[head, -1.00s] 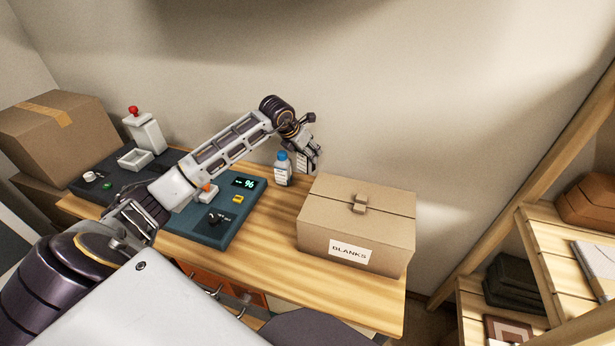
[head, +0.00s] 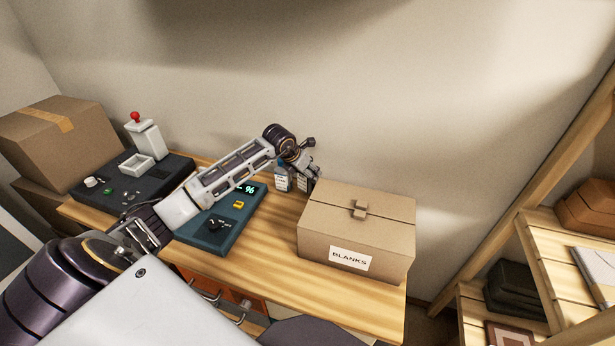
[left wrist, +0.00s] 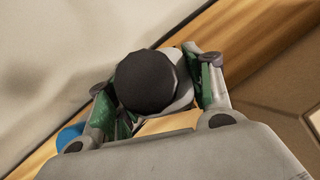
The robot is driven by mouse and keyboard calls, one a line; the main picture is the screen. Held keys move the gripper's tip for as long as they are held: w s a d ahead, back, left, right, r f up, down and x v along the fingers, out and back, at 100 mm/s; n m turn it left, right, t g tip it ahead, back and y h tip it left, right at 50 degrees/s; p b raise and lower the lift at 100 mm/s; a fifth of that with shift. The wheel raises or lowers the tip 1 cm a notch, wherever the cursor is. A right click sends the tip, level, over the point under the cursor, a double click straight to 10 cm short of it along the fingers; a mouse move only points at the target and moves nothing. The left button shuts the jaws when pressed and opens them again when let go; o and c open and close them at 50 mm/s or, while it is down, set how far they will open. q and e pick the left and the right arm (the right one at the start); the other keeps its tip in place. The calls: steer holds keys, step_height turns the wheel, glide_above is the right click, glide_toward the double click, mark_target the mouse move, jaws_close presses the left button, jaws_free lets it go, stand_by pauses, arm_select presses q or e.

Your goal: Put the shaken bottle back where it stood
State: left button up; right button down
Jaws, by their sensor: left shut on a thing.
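My left gripper (head: 309,178) is shut on a pale bottle with a black cap; the cap (left wrist: 146,82) sits between the fingers in the left wrist view. In the head view the held bottle (head: 302,184) is mostly covered by the gripper and is low over the table, close to the back wall. I cannot tell whether its base touches the tabletop. A second bottle (head: 283,181) with a white label stands just left of it, its top behind my arm. Its blue cap shows in the left wrist view (left wrist: 70,138). My right gripper is out of view.
A cardboard box marked BLANKS (head: 357,230) stands close to the right of the gripper. A teal control panel (head: 222,228) lies left under my arm, with a dark press unit (head: 130,180) beyond. Bare wooden table (head: 268,235) lies in front of the bottles.

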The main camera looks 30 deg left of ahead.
arm_select(q)
steer(key=shift+f, duration=1.1)
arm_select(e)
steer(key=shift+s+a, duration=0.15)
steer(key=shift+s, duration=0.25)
arm_select(q)
steer(key=o, duration=1.1)
steer(key=shift+f, duration=0.15)
steer(key=shift+o, duration=0.4)
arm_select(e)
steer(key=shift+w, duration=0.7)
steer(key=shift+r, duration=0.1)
